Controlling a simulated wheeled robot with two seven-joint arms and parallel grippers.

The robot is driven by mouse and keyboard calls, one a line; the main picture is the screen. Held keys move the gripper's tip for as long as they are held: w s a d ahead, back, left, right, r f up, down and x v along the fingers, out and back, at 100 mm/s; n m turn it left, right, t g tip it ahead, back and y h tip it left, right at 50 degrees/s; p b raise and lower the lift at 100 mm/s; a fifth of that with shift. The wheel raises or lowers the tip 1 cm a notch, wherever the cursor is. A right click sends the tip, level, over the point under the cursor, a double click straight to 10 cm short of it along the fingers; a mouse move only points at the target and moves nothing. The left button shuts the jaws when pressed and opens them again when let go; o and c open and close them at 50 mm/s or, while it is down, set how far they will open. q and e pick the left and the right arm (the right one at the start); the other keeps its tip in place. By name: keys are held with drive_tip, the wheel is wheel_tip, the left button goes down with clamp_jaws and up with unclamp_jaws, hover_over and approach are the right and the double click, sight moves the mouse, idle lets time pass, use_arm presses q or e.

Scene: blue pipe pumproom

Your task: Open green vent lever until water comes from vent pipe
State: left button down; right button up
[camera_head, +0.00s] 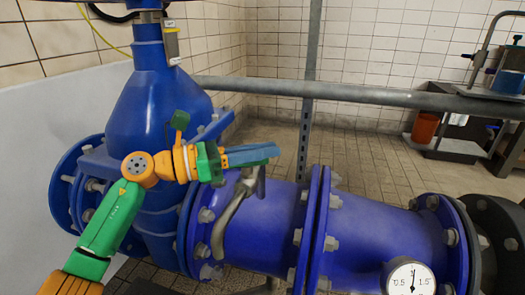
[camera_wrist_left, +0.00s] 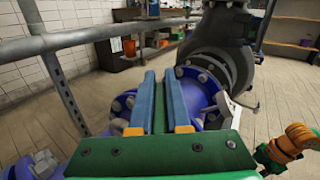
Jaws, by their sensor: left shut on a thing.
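My left gripper (camera_head: 265,155) reaches in from the left above the blue pipe (camera_head: 370,235). Its two blue fingers are closed along a narrow green strip, the green vent lever (camera_wrist_left: 159,108), seen between them in the left wrist view. In the head view the fingers hide the lever. The grey vent pipe (camera_head: 232,213) rises from a small valve fitting (camera_head: 253,180) just below the fingers and bends down in front of the blue pipe. I see no water at its lower end.
A large blue gate valve (camera_head: 160,100) stands behind my left arm. A bolted flange (camera_head: 317,235) and a pressure gauge (camera_head: 410,279) are to the right. A grey rail (camera_head: 350,94) crosses behind. Tiled floor lies open beyond the pipe.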

use_arm(q)
drive_tip(key=c, duration=0.9)
unclamp_jaws()
drive_tip(key=shift+r, duration=0.2)
wheel_tip(320, 180, up, 3)
drive_tip(key=shift+r+p, duration=0.1)
drive_tip(key=shift+p, duration=0.65)
drive_tip(key=s+r, duration=0.3)
drive_tip(key=s, duration=0.1)
drive_tip(key=s+r+p, duration=0.1)
drive_tip(key=s+r, duration=0.2)
drive_tip(key=s, duration=0.2)
drive_tip(key=s+r+p, duration=0.1)
drive_tip(key=s+r, duration=0.2)
drive_tip(key=s, duration=0.2)
drive_tip(key=shift+a+r, duration=0.15)
drive_tip(key=shift+a, duration=0.1)
use_arm(e)
wheel_tip(320, 180, down, 8)
drive_tip(key=shift+g, duration=0.4)
drive_tip(key=shift+d, duration=0.1)
